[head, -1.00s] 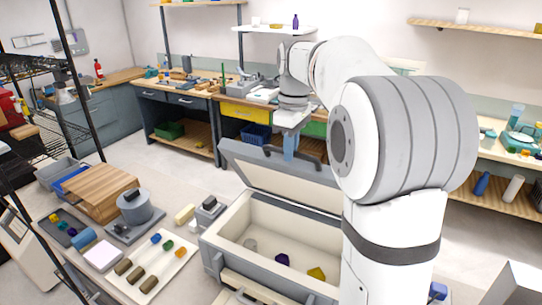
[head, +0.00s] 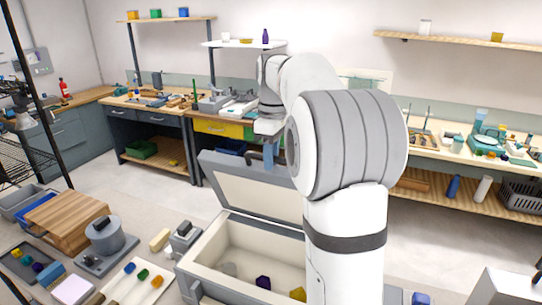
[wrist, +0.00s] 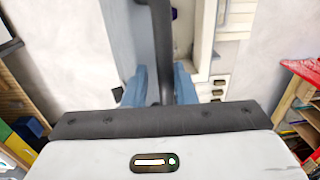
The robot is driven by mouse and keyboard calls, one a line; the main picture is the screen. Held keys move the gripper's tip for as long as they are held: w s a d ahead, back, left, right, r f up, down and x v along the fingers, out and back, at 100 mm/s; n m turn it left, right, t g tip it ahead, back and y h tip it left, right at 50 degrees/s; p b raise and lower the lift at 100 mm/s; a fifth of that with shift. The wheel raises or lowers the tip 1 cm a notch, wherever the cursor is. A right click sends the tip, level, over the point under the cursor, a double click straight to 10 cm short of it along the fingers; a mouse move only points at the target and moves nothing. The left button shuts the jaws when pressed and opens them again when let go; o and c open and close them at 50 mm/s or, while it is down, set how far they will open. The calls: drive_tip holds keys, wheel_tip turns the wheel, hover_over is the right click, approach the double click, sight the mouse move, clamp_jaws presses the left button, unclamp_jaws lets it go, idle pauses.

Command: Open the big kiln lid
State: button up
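The big kiln (head: 205,250) is a cream-lined grey box at the lower middle of the head view. Its lid (head: 238,178) stands raised and tilted back, so the inside shows. My gripper (head: 269,155) is at the lid's upper edge, on the dark lid handle (head: 253,155). In the wrist view the dark handle bar (wrist: 161,40) runs between the two blue fingers of my gripper (wrist: 160,88), which look closed on it. A dark blue piece (head: 263,282) and a yellow piece (head: 298,294) lie inside the kiln. My arm hides the kiln's right side.
A workbench (head: 150,103) with drawers stands behind the kiln, and a second bench (head: 455,152) is at the right. A wooden block (head: 65,218), a grey round device (head: 104,238) and a white tray (head: 150,285) are left of the kiln. Floor is clear between kiln and back bench.

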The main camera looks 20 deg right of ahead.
drive_tip(key=shift+o, duration=0.6)
drive_tip(key=shift+w, duration=0.15)
drive_tip(key=shift+o, duration=0.5)
drive_tip(key=shift+s+r, duration=0.25)
drive_tip(key=shift+s, duration=0.1)
drive_tip(key=shift+w, duration=0.15)
drive_tip(key=r, duration=0.7)
drive_tip(key=shift+d+r+b, duration=0.2)
drive_tip(key=shift+r+b, duration=0.1)
drive_tip(key=shift+r, duration=0.1)
